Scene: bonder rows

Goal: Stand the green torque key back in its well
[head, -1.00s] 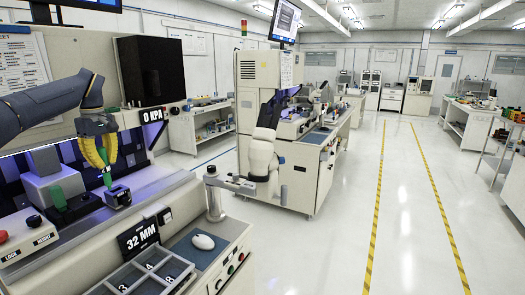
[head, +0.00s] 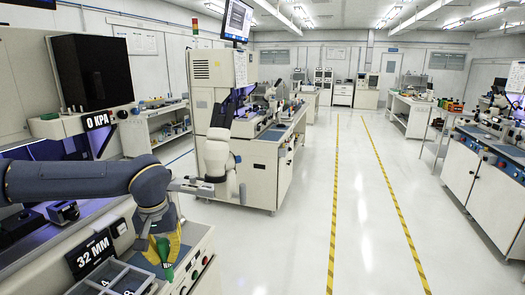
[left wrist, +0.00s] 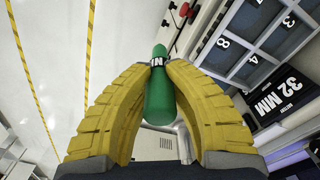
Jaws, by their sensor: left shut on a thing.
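My left gripper (head: 164,252) is shut on the green torque key (head: 168,273), above the right end of the bench in the head view. In the left wrist view the key (left wrist: 160,100) sits between the two yellow fingers (left wrist: 160,70), with a dark collar bearing white letters near their tips. A compartment tray (head: 130,268) with numbered places lies left of the gripper. I cannot tell which place is the key's well. A small dark block (head: 64,212) with an opening stands on the ledge further left. My right gripper is out of view.
The 32 MM sign (head: 91,253) stands behind the tray. A white jointed arm (head: 217,160) stands by the machine beyond my bench. Clear white floor (head: 285,240) lies to the right.

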